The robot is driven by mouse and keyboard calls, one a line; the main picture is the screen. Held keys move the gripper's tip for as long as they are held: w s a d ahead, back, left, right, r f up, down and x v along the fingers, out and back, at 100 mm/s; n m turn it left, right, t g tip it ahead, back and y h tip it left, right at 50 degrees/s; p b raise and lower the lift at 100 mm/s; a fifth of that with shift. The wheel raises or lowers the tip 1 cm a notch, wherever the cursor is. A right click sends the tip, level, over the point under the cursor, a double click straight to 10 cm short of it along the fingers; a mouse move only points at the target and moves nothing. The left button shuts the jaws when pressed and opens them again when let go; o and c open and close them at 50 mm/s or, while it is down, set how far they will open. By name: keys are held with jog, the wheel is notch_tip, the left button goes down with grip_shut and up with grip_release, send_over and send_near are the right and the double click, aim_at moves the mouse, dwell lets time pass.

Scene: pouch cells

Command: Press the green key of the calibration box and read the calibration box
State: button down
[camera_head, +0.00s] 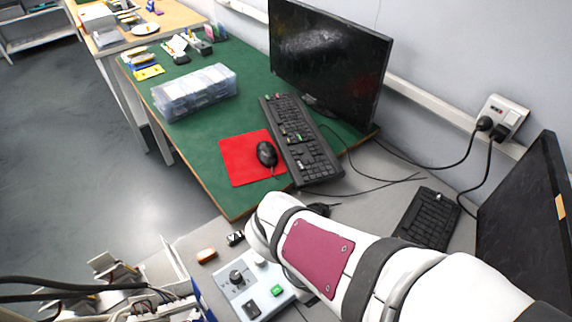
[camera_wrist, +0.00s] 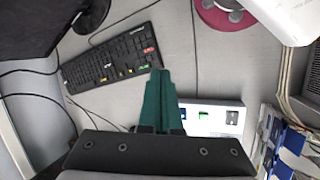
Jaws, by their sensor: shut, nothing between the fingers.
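The calibration box (camera_head: 232,293) is a pale casing at the bottom of the head view. It carries a dark knob (camera_head: 236,276), a green key (camera_head: 277,290) and a black key (camera_head: 251,309). My arm covers part of its right side. My gripper (camera_wrist: 160,75) has green fingers, shut together and empty. It appears apart from the green key. I cannot make out the fingers in the head view, nor any reading on the box.
A keyboard (camera_head: 429,217) and a dark monitor (camera_head: 530,220) stand to the right. A small orange object (camera_head: 206,255) and a black-and-white item (camera_head: 235,238) lie near the box. Blue-and-white packs (camera_wrist: 290,140) are at the right of the wrist view. Cables cross the table.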

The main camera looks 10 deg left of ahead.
jog(key=w+a+f+n+t, duration=0.1)
jog(key=w+a+n+t, duration=0.1)
jog(key=a+n, duration=0.4)
jog(key=w+a+f+n+t, duration=0.2)
jog(key=a+n+t, duration=0.3)
jog(key=a+n, duration=0.1)
jog(key=shift+w+a+f+n+h, duration=0.15)
jog(key=shift+w+a+n+h, duration=0.15)
jog(key=shift+w+a+h, duration=0.1)
jog(key=shift+f, duration=0.1)
send_over(272, 294)
jog(key=shift+f, duration=4.3)
jog(key=shift+f, duration=0.1)
jog(key=shift+f, duration=0.3)
